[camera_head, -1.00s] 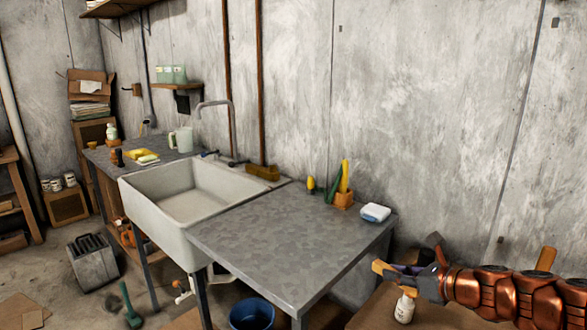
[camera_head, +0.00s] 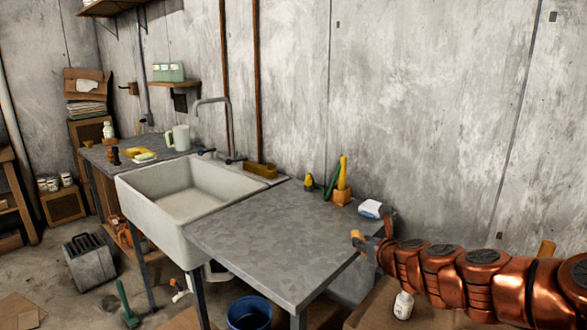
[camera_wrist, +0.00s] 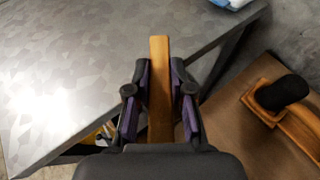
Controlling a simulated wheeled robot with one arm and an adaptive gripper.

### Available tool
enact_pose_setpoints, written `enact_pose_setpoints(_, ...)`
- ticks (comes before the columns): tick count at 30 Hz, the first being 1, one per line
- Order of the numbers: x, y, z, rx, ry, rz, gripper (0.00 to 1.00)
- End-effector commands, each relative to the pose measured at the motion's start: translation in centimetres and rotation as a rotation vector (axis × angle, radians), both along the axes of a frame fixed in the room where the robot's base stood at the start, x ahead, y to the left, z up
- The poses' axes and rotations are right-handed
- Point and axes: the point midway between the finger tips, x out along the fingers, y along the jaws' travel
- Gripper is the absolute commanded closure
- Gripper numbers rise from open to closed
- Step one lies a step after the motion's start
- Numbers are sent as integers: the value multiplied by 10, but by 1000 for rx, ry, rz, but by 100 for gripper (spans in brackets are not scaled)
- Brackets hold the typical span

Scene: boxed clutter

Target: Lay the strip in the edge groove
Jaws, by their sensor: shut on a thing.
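A flat orange-brown wooden strip (camera_wrist: 159,95) is between the dark, purple-padded fingers of my gripper (camera_wrist: 160,72). The gripper is shut on it, and the strip's end sticks out past the fingertips. In the head view the strip's tip (camera_head: 356,238) shows just ahead of my gripper (camera_head: 371,248), beside the right edge of the grey countertop (camera_head: 270,235). In the wrist view the strip's far end overlaps the countertop (camera_wrist: 80,60) near its edge. I cannot make out a groove in the edge or the gap in height.
A white-and-blue block (camera_head: 370,208) lies on the counter's back right corner, near an orange holder (camera_head: 342,195). A white bottle (camera_head: 403,304) stands below my arm. A wooden-based tool with a black knob (camera_wrist: 283,92) lies on a brown surface. The counter's middle is clear.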

Motion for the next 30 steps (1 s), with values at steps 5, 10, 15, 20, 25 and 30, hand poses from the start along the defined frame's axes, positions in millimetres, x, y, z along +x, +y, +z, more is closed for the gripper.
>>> enact_pose_setpoints(5, 6, 3, 28, 8, 5, -89, 100)
enact_pose_setpoints(10, 9, 5, 56, 14, 10, -206, 100)
enact_pose_setpoints(15, 7, 4, 86, 10, 10, -345, 100)
enact_pose_setpoints(20, 0, 2, 105, 2, 7, -448, 100)
enact_pose_setpoints(25, -6, -1, 115, -6, 2, -511, 100)
enact_pose_setpoints(30, -7, -2, 116, -8, 1, -531, 100)
